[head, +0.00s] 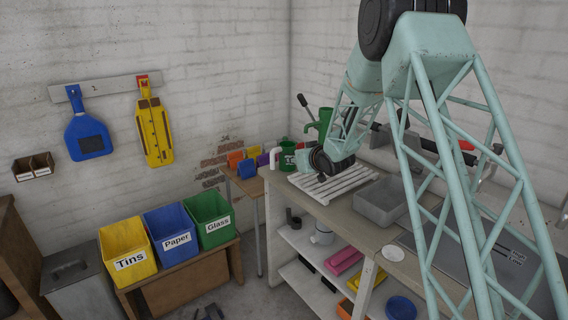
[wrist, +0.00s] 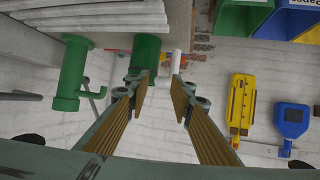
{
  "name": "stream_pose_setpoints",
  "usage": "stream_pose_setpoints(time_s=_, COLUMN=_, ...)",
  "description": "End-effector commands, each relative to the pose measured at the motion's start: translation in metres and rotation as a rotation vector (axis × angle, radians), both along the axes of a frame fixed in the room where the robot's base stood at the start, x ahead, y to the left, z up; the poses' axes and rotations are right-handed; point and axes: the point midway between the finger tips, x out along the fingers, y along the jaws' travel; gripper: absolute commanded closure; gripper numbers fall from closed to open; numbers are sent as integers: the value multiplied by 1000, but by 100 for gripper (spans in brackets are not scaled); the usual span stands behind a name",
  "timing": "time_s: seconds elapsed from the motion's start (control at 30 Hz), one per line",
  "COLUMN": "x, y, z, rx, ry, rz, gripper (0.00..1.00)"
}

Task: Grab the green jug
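The green jug (head: 287,156) stands at the far left end of the workbench in the head view, just left of my gripper (head: 322,166). In the wrist view the green jug (wrist: 145,55) is beyond the tips of my gripper (wrist: 161,92), in line with the left finger, which hides part of it. The two fingers are spread apart with nothing between them. A gap seems to remain between fingertips and jug.
A white pipe-like thing (head: 274,157) stands close beside the jug. A green device with a lever (head: 322,122) stands behind my gripper. A white slatted rack (head: 334,181) and grey tray (head: 380,201) lie on the bench. Coloured mugs (head: 246,168) stand on a side table.

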Motion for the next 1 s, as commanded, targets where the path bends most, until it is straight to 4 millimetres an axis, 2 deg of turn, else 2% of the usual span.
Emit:
stream_pose_setpoints(time_s=0.1, x=7, y=13, z=-17, rx=16, ry=-11, rz=23, gripper=79)
stream_pose_setpoints(time_s=0.3, x=13, y=27, z=-33, rx=36, ry=-25, rz=47, gripper=79)
stream_pose_setpoints(time_s=1.0, x=21, y=35, z=-41, rx=43, ry=-29, rz=55, gripper=79)
